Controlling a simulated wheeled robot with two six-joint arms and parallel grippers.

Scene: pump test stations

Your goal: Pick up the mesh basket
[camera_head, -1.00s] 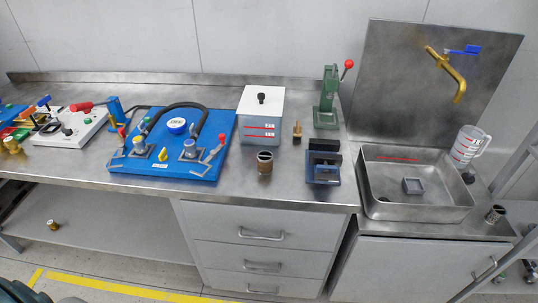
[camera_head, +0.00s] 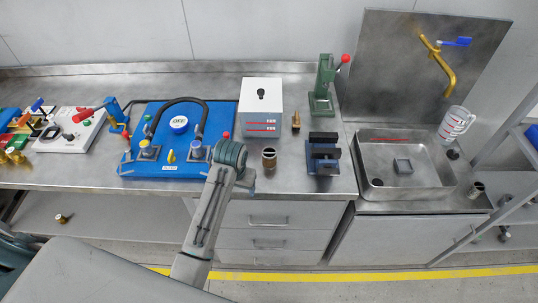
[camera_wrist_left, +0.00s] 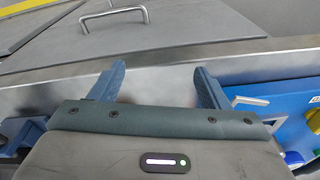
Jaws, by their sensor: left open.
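A brown cylindrical cup (camera_head: 269,157) stands upright on the counter. My left gripper (camera_head: 243,181) is at the counter's front edge, left of this cup and well left of the sink. Its wrist hides much of it in the head view. In the left wrist view its two blue fingers (camera_wrist_left: 160,84) are apart, with nothing held between them. My right gripper is in neither view.
The blue pump board (camera_head: 150,169) lies left of my left gripper. A blue vise (camera_head: 323,156), a white box (camera_head: 262,105) and a green press (camera_head: 322,90) stand to the right and behind. A brass tap (camera_head: 445,65) hangs over the sink basin (camera_head: 375,147).

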